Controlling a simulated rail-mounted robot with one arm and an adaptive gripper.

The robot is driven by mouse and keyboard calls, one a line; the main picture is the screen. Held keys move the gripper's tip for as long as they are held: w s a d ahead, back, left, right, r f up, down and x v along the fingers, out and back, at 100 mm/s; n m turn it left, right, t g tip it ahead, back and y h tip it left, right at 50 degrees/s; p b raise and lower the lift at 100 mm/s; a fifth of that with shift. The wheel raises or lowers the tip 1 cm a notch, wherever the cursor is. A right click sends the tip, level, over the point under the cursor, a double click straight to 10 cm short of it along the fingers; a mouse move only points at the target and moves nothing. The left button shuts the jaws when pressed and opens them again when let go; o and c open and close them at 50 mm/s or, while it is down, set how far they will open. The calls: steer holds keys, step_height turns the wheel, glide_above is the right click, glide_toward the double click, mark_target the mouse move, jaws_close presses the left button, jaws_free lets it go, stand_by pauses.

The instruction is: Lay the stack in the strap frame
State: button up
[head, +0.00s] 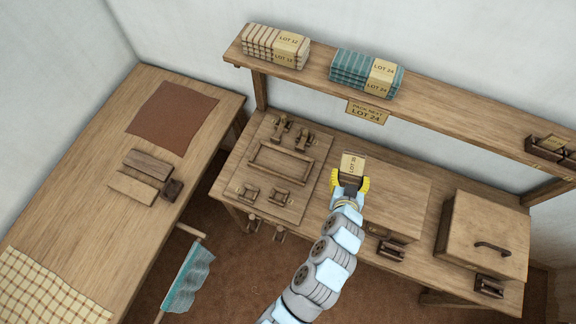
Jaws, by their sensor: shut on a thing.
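My gripper (349,184), with yellow fingers, is shut on a small dark labelled bundle over the middle of the bench. Its tan label (353,164) reads LOT with an unclear number; most of the bundle is hidden by the gripper. The strap frame appears to be the wooden board with a rectangular recess (280,165), left of my gripper, with wooden fittings around it. The recess looks empty.
A sign (368,112) under the shelf (440,101) reads PACK NEXT LOT 24. A lidded wooden box (483,236) stands on the bench's right. A small tray (550,148) sits at the shelf's right end. The left table (75,215) holds a brown cloth (172,116) and wooden blocks (147,164).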

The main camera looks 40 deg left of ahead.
steer(key=s+a+f+n+g+y+b, duration=0.3)
steer(key=a+f+n+g+y+b, duration=0.35)
steer(key=a, duration=0.45)
steer(key=s+a+f+n+g+b, duration=0.2)
steer(key=s+a+n+g+b, duration=0.6)
steer(key=s+a+n, duration=0.15)
steer(key=w+a+f+b, duration=0.1)
steer(key=w+a+f, duration=0.2)
steer(key=w, duration=0.3)
steer(key=w+a+f+b, duration=0.2)
steer(key=w+a+f, duration=0.1)
steer(key=w+f, duration=0.3)
steer(key=shift+w+a+f+n, duration=0.15)
steer(key=shift+w+a+n, duration=0.05)
steer(key=shift+a+n, duration=0.2)
steer(key=shift+f+g, duration=0.1)
steer(key=shift+g, duration=0.15)
steer(key=shift+w+f, duration=0.1)
steer(key=shift+f, duration=0.05)
steer(key=shift+a+f, duration=0.1)
steer(key=shift+f, duration=1.4)
